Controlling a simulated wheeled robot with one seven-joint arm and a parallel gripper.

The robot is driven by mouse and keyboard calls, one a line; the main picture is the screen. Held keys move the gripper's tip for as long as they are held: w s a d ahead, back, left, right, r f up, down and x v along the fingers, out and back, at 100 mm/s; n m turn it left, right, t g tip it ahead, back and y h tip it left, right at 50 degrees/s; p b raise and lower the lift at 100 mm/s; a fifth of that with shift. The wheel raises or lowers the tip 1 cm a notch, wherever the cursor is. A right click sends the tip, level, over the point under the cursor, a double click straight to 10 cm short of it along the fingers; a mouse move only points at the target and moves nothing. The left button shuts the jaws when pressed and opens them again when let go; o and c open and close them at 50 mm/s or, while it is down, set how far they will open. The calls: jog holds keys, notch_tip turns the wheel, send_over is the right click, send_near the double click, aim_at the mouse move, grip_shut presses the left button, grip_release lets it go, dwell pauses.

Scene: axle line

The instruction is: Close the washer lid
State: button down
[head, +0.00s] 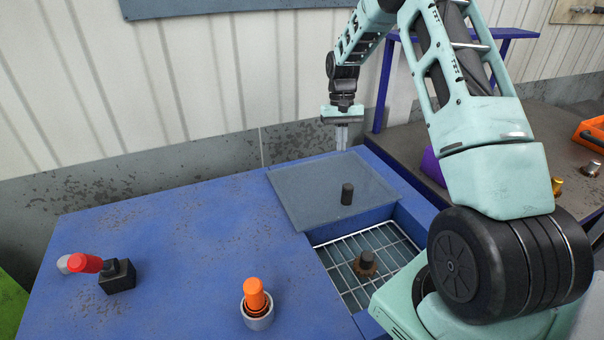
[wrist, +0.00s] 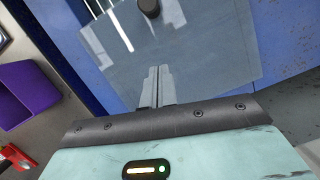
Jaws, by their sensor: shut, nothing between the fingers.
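The washer lid (head: 318,190) is a grey, see-through panel with a dark round knob (head: 347,194). It covers the back part of the opening in the blue washer (head: 180,235). The front part of the opening is uncovered and shows a wire grid (head: 350,255) with a dark part on it. My gripper (head: 341,138) points down at the lid's back edge, with shut, empty fingers. In the wrist view the fingers (wrist: 157,85) show over the lid (wrist: 205,60), with the knob (wrist: 149,7) beyond them. I cannot tell whether they touch the lid.
An orange-topped cylinder (head: 255,295) and a red-handled black switch box (head: 116,276) stand on the washer top. A dark bench (head: 480,145) at the right holds a purple bin (head: 432,167). A corrugated wall stands close behind.

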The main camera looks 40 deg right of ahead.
jog(key=p, duration=0.3)
send_over(341, 188)
jog(key=w, duration=0.1)
jog(key=f, duration=0.8)
jog(key=shift+w+d+f, duration=0.15)
jog(key=shift+d+f, duration=0.15)
jog(key=shift+f, duration=0.1)
jog(key=s, duration=0.1)
jog(key=a+p, duration=0.1)
jog(key=s+p, duration=0.1)
jog(key=shift+s+a+f, duration=0.25)
jog(key=shift+s+f, duration=0.05)
jog(key=shift+s, duration=0.05)
jog(key=shift+s+a+f+p, duration=0.25)
jog(key=shift+s+p, duration=0.1)
jog(key=shift+s, duration=0.1)
